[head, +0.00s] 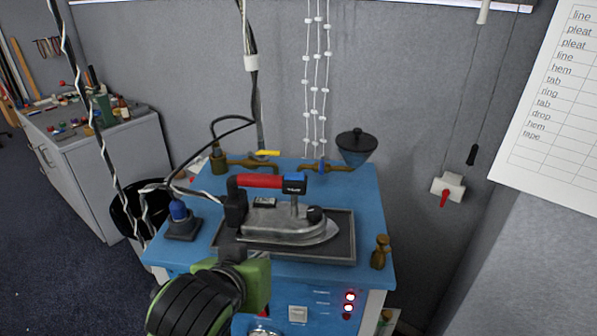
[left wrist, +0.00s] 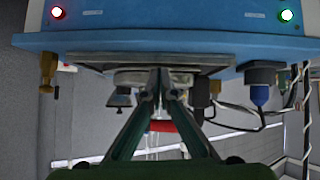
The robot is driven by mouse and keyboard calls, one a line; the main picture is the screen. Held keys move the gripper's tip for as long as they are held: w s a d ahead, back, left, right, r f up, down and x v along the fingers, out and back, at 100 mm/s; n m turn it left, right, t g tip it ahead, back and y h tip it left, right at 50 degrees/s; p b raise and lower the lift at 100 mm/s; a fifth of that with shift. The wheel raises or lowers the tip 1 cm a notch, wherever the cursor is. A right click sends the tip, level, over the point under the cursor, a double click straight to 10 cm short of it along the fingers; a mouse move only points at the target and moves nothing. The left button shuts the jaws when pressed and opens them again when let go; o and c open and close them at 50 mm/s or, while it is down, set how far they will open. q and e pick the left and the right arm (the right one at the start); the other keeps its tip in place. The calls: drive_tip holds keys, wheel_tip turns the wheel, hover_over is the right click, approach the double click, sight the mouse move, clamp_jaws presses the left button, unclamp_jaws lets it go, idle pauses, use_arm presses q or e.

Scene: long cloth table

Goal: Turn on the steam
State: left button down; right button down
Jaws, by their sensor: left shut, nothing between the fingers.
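A steam iron (head: 285,226) with a red handle (head: 258,181) rests on a dark tray (head: 340,254) on top of a blue station (head: 368,207). Behind it are a brass valve with a yellow lever (head: 267,153) and a brass valve with a blue part (head: 322,166). My left gripper (head: 258,264) is at the station's front edge, in front of the iron, and its fingertips are partly hidden by its own body. In the left wrist view the fingers (left wrist: 163,76) are shut and empty, with the iron beyond them. My right gripper is in neither view.
A blue-capped device (head: 180,221) stands at left, a brass piece (head: 381,251) at right, a dark funnel (head: 356,146) behind. Cables hang at left. A wall box with a red lever (head: 447,188) is at right.

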use_arm(q)
drive_tip(key=d+r+t, duration=0.2)
drive_tip(key=r, duration=0.7)
drive_tip(key=w+d+r+t, duration=0.1)
drive_tip(key=d+r+t, duration=0.1)
drive_tip(key=r, duration=0.7)
drive_tip(key=shift+d+r+t, duration=0.3)
drive_tip(key=shift+d+r, duration=0.05)
drive_tip(key=shift+d, duration=0.3)
drive_tip(key=b, duration=0.4)
hover_over(294, 175)
drive_tip(key=s, duration=0.3)
wheel_tip(294, 175, down, 2)
drive_tip(key=shift+w+d+f+p, duration=0.1)
drive_tip(key=shift+d+f, duration=0.05)
drive_tip(key=shift+f, duration=0.6)
drive_tip(key=shift+w+d+f+p, duration=0.1)
drive_tip(key=shift+d+f+p, duration=0.1)
drive_tip(key=shift+f, duration=0.5)
drive_tip(key=shift+w+d+f+p, duration=0.1)
drive_tip(key=shift+d+f, duration=0.05)
drive_tip(key=shift+f, duration=0.6)
